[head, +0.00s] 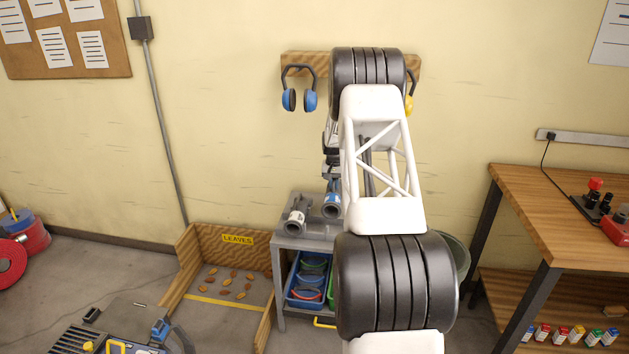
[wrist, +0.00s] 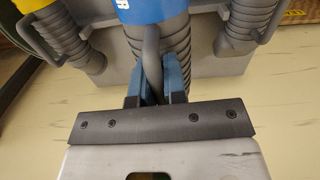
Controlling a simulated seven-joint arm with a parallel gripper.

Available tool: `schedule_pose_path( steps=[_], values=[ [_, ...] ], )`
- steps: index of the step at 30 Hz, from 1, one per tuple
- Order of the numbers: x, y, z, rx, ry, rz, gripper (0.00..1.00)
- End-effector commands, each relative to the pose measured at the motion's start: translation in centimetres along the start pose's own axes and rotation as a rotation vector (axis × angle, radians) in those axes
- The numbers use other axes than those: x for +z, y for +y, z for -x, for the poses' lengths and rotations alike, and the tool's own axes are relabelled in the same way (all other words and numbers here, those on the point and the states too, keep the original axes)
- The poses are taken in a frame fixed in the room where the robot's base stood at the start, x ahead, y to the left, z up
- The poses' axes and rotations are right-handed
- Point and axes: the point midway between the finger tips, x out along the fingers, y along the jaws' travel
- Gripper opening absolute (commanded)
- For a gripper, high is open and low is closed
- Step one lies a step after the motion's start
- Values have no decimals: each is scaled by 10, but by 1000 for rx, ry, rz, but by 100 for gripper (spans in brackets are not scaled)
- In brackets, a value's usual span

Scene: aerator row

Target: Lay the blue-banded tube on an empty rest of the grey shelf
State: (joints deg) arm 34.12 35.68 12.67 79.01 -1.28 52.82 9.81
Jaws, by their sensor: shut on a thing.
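The blue-banded tube (head: 332,209) is at the top of the grey shelf (head: 286,243) in the head view. In the wrist view its blue band (wrist: 150,10) and ribbed grey body show at the top middle. My gripper (wrist: 158,82) has its blue fingers shut on this tube's grey handle. In the head view my gripper (head: 331,178) is just above the tube, partly hidden by my arm. I cannot tell whether the tube touches the shelf. The wrist view also shows a yellow-banded tube (wrist: 62,38) at left.
Blue ear defenders (head: 300,99) hang on the wall behind. A blue bin (head: 308,281) sits in the lower shelf. A wooden leaves pen (head: 224,262) stands at left, a wooden bench (head: 570,215) at right. My arm hides the shelf's right part in the head view.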

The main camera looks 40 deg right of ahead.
Motion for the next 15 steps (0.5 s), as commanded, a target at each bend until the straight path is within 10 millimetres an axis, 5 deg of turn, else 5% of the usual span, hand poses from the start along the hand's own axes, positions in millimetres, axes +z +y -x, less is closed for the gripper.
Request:
schedule_pose_path(
  steps=[6, 15],
  values=[
    [3, 24, -2, 1, 3, -29, 0],
    [4, 26, -2, 1, 2, -32, 0]
  ],
)
